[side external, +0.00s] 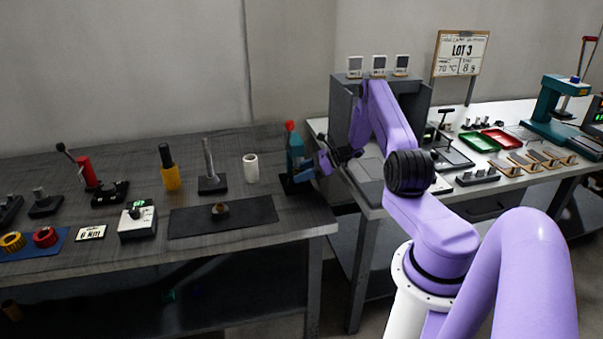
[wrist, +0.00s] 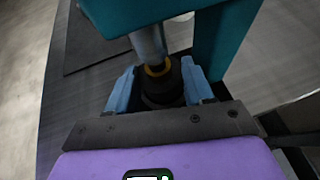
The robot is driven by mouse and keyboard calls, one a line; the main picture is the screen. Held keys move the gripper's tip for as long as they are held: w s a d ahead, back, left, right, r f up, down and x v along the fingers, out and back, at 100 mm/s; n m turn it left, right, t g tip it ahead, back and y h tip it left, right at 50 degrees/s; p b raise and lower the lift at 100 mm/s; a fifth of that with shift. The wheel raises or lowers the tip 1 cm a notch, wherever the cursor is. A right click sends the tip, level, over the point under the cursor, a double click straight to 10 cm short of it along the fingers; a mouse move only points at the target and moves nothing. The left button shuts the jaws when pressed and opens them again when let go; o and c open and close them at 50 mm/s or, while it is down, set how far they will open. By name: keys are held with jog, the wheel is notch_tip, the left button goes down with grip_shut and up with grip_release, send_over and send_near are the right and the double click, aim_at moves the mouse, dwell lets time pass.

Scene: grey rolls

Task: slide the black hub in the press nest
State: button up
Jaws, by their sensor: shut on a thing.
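The black hub (wrist: 163,92) sits between the two blue fingers of my gripper (wrist: 160,90) in the wrist view. The gripper is shut on it. A yellow-brown ring (wrist: 166,67) shows at the hub's top, directly below the grey ram (wrist: 148,42) of the teal press. I cannot tell whether ram and ring touch. The press (side external: 296,160), with a red handle tip, stands at the right end of the dark bench in the side view. My gripper (side external: 318,166) reaches it from the right. The nest is hidden under the hub, and the hub is not clear in the side view.
The press frame (wrist: 222,42) rises close beside the right finger. A white cup (side external: 251,168), a post on a stand (side external: 210,170) and a dark mat (side external: 185,222) lie left of the press. A second, white-topped bench (side external: 372,192) is at the right.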

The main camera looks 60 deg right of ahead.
jog(key=shift+f, duration=0.45)
dwell(0.3)
jog(key=o, duration=1.4)
